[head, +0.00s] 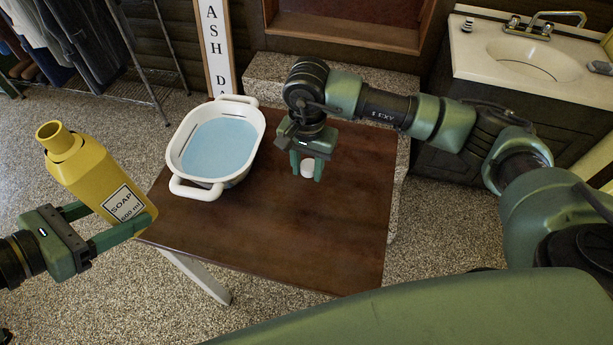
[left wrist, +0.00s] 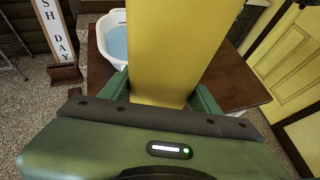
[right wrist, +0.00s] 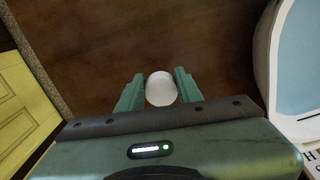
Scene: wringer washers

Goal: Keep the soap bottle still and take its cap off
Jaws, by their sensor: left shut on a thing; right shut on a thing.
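The yellow soap bottle (head: 86,177) is at the left of the head view, tilted, with its neck open and no cap on it. My left gripper (head: 105,222) is shut on the bottle's lower body, near the soap label; the bottle also fills the middle of the left wrist view (left wrist: 175,50). The white cap (head: 307,168) is between the fingers of my right gripper (head: 306,171), over the wooden table, well apart from the bottle. The right wrist view shows the cap (right wrist: 160,88) between both fingertips. I cannot tell whether the cap touches the table.
A white tub of blue water (head: 183,187) stands on the left part of the brown table (head: 290,240). The table's front and right areas are bare. A sink cabinet (head: 480,60) stands at the back right, and a clothes rack (head: 140,90) at the back left.

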